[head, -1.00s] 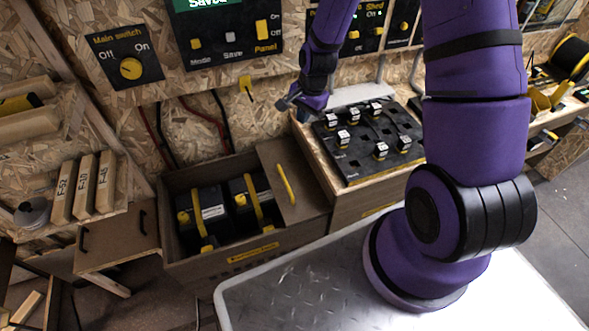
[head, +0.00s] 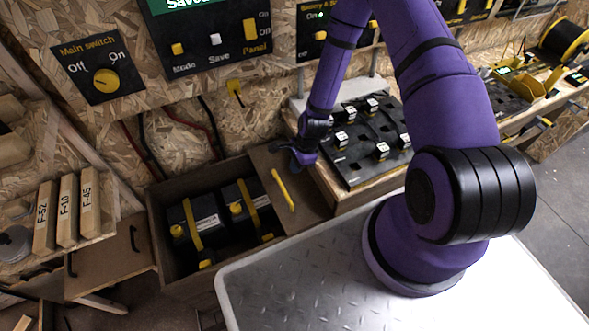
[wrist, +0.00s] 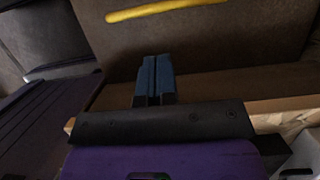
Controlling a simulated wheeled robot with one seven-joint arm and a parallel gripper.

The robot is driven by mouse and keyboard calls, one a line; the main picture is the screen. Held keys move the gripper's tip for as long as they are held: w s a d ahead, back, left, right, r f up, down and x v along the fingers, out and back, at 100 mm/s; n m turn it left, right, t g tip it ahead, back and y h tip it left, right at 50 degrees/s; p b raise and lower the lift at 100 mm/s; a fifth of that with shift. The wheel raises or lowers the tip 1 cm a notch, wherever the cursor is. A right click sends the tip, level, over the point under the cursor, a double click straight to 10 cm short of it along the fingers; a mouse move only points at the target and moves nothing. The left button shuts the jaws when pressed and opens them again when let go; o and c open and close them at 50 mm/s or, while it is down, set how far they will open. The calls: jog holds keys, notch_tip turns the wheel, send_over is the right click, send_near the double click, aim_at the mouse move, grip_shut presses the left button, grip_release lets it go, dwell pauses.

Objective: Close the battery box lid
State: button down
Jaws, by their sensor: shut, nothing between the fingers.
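The battery box (head: 160,222) is a brown wooden bin below the wall panels, with black batteries (head: 196,222) with yellow straps inside, in the head view. Its lid (head: 300,205) is a brown board at the box's right end, with a yellow bar handle (head: 283,190). The box's left part stands open. In the wrist view the shut blue fingertips (wrist: 155,78) point toward the lid surface (wrist: 210,45), below the yellow handle (wrist: 165,10). Whether they touch it is unclear.
A brown cabinet with black handles (head: 110,255) stands left of the box. A control panel (head: 205,40) hangs above. The metal-topped base fills the front.

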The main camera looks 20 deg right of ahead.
send_over(290, 193)
notch_tip(290, 193, down, 8)
jog(key=shift+f, duration=0.1)
dwell(0.5)
